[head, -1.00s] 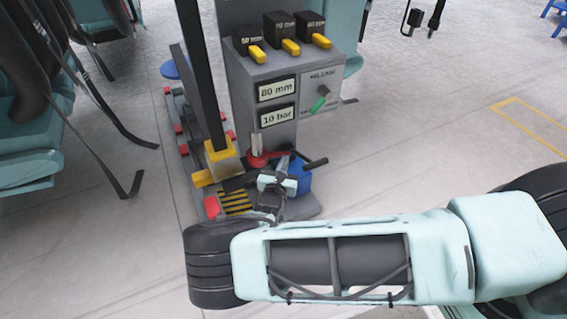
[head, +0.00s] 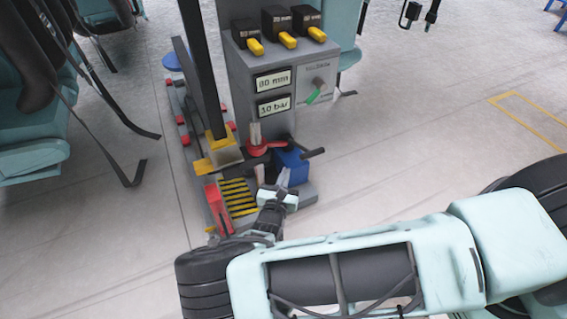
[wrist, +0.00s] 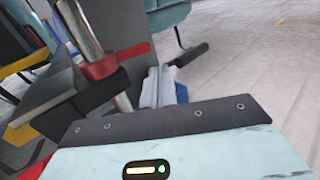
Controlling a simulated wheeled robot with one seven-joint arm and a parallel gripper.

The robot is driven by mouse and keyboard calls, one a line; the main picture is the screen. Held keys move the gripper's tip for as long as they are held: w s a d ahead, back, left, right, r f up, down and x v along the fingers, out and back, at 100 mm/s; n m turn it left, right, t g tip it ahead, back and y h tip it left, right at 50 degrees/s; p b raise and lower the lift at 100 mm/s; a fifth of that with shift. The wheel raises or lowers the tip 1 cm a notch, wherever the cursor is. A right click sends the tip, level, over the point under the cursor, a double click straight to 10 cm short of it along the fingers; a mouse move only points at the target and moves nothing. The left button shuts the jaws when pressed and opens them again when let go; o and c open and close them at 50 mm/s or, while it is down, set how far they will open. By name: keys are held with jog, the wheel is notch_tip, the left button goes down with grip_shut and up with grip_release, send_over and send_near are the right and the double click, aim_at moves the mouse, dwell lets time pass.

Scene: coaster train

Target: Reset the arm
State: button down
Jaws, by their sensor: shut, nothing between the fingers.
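My arm (head: 350,265) reaches from the right across the lower part of the head view and bends back toward a grey machine. In the wrist view my gripper (wrist: 158,85) shows as pale fingers, shut and empty. They point toward the machine base, just below the dark handle. The fingertips are small and partly hidden in the head view.
The grey machine (head: 233,82) has yellow-tipped levers, two displays and a green knob. The red clamp (head: 268,147), blue block (head: 293,167) and yellow-black striped plate (head: 238,196) are close to my gripper. Teal seats (head: 35,150) stand at left. Floor at right is open.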

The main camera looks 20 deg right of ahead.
jog(key=shift+s+a+p, duration=0.15)
jog(key=shift+s+a, duration=0.1)
jog(key=shift+s, duration=0.8)
jog(key=shift+s+a+p, duration=0.15)
jog(key=shift+s+a, duration=0.05)
jog(key=shift+s, duration=0.8)
